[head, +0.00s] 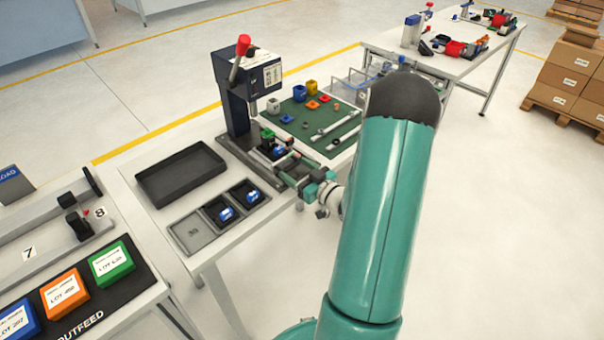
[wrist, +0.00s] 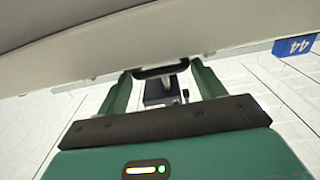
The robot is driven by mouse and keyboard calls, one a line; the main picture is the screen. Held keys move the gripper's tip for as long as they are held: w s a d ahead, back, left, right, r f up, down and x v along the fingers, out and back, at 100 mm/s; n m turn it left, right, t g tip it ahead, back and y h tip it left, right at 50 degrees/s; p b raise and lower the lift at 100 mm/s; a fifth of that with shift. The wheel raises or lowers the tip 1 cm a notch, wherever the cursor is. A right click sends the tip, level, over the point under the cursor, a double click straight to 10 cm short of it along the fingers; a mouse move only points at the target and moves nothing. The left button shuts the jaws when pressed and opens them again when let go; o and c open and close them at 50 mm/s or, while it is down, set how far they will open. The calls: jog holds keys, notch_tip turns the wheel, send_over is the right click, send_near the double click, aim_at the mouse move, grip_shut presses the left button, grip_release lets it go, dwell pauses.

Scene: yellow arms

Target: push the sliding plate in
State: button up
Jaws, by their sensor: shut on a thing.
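A dark bench press (head: 243,95) with a red lever knob stands on the white table. Its low base carries the sliding plate (head: 267,160), with small blue and green parts on or beside it. My gripper (head: 287,168) is at the plate's near right side, coming in from the right. In the wrist view my gripper (wrist: 160,76) has its two green fingers on either side of a dark handle (wrist: 160,71) under a pale edge, and is shut on it. My gripper and wrist partly hide the plate's front end, so its exact depth under the press cannot be told.
A green mat (head: 318,118) with coloured blocks and metal tools lies right of the press. An empty black tray (head: 180,175) and small black bins with blue parts (head: 233,203) lie left and in front. Clear floor (head: 500,220) is at the right.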

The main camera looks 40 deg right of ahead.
jog(key=shift+w+d, duration=0.1)
jog(key=shift+w, duration=1.1)
jog(key=o, duration=1.1)
jog(key=s, duration=1.3)
jog(key=shift+s+d, duration=0.15)
jog(key=shift+s, duration=0.25)
jog(key=shift+c, duration=0.2)
